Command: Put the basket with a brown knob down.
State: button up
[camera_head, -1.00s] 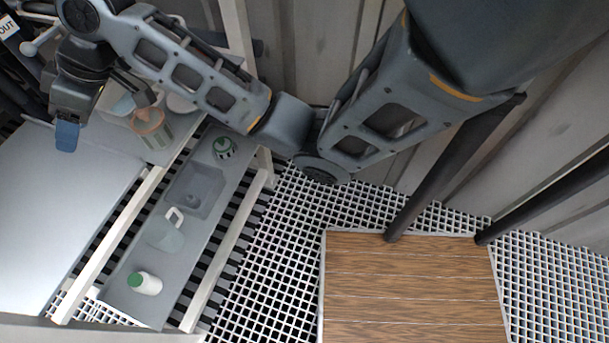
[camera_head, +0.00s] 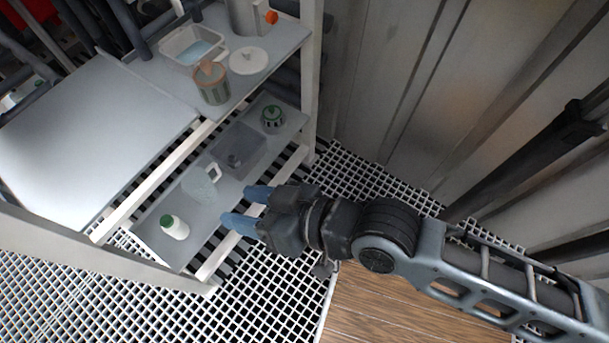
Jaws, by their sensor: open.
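The basket with a brown knob (camera_head: 211,84) stands upright on the upper grey shelf (camera_head: 262,68), near its front edge. It has a brownish top and a banded side. My gripper (camera_head: 241,207) is open and empty, with its blue fingers pointing left. In the picture it is well below the basket and apart from it, in front of the lower shelf (camera_head: 150,236).
A clear tub (camera_head: 192,47) and a white lid (camera_head: 248,61) are beside the basket. The lower shelf holds a green-topped basket (camera_head: 273,118), a grey sink-like tray (camera_head: 238,150), a clear jug (camera_head: 200,184) and a white bottle (camera_head: 174,228). A bare grey panel (camera_head: 85,140) is at left.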

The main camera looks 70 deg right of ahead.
jog(key=s+d+r+n, duration=0.2)
jog(key=s+r, duration=0.1)
jog(key=s, duration=0.4)
jog(key=s+d+r+n+t, duration=0.1)
jog(key=s+d+r+n, duration=0.1)
jog(key=s+r, duration=0.2)
jog(key=s, duration=0.3)
jog(key=shift+s+d+r, duration=0.15)
jog(key=shift+s+d, duration=0.05)
jog(key=shift+s, duration=0.1)
